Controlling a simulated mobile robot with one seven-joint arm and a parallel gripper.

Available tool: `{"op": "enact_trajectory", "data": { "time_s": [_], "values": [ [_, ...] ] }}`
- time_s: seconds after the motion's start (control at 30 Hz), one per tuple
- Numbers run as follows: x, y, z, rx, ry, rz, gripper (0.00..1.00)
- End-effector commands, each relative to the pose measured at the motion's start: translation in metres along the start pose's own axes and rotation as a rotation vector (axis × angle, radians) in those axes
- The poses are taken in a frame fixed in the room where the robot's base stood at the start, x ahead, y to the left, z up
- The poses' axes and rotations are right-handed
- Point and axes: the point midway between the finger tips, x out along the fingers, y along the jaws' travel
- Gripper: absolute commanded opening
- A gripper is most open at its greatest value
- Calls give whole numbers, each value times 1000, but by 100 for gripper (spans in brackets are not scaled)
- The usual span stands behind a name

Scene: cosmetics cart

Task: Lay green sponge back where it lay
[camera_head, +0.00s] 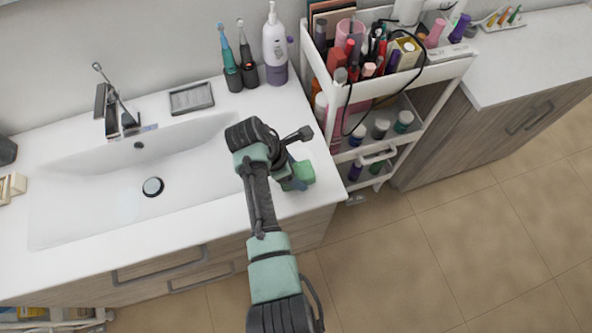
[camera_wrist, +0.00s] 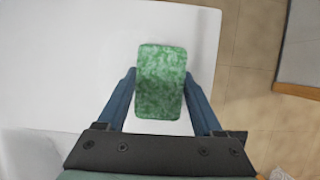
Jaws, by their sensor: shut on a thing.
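The green sponge (camera_wrist: 161,82) is a mottled green block with rounded corners. In the wrist view it sits between the two blue fingers of my gripper (camera_wrist: 160,90), which is shut on it. White countertop shows behind it. In the head view the sponge (camera_head: 303,172) shows only in part, at my gripper (camera_head: 293,180), over the right front corner of the white sink counter (camera_head: 225,105). My arm hides some of that area. I cannot tell whether the sponge touches the counter.
The basin (camera_head: 95,200) lies left of my arm. A grey soap dish (camera_head: 191,98), electric toothbrushes (camera_head: 230,72) and a white-purple dispenser (camera_head: 275,45) stand along the back. A white cart (camera_head: 440,72) full of cosmetics stands to the right. The counter's right front edge is close to my gripper.

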Motion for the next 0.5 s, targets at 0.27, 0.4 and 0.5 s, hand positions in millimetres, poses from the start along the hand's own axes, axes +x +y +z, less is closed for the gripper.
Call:
{"op": "enact_trajectory", "data": {
  "time_s": [0.27, 0.4, 0.5],
  "values": [
    [2, 1, -1, 2, -1, 2, 23],
    [6, 0, -2, 2, 0, 1, 23],
    [6, 0, -2, 2, 0, 1, 80]
  ]
}}
